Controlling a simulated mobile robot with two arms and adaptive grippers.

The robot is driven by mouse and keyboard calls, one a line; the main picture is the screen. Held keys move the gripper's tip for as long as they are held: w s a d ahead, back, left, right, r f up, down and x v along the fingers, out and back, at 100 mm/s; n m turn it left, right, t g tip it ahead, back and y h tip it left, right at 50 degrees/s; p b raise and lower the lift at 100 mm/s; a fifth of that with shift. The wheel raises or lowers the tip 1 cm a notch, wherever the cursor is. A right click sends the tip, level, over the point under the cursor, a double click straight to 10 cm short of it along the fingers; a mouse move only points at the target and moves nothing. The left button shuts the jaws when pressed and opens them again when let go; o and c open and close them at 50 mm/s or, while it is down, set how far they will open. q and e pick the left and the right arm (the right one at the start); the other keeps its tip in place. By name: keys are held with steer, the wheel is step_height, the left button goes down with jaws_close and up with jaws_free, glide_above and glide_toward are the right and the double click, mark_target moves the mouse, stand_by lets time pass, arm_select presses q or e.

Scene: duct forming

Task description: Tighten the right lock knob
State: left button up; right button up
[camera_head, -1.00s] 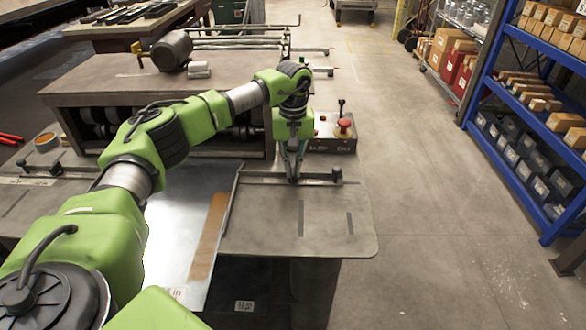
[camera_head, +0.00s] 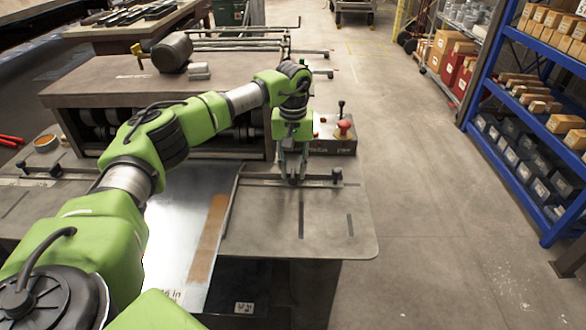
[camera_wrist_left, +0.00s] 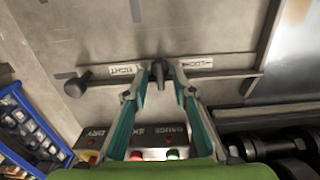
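The right lock knob is a small dark knob (camera_wrist_left: 158,72) on the rail, seen in the left wrist view between two upside-down labels, one reading tight (camera_wrist_left: 125,69) and one loose (camera_wrist_left: 195,63). My left gripper (camera_wrist_left: 160,68) points down over it with one finger on each side. Small gaps show between the fingers and the knob, so the gripper looks open. In the head view the left gripper (camera_head: 293,178) is at the rail, and its fingers mostly hide the knob. My right gripper is not in view.
A dark end knob (camera_head: 337,175) stands on the rail to the right. Behind is a control box with a red button (camera_head: 343,128). A metal sheet (camera_head: 185,240) lies left of the gripper. The bench top (camera_head: 325,222) in front is clear. Blue shelves (camera_head: 500,120) stand far right.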

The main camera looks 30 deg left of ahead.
mark_target(293, 172)
arm_select(q)
step_height(293, 172, up, 12)
stand_by(0.7)
stand_by(0.4)
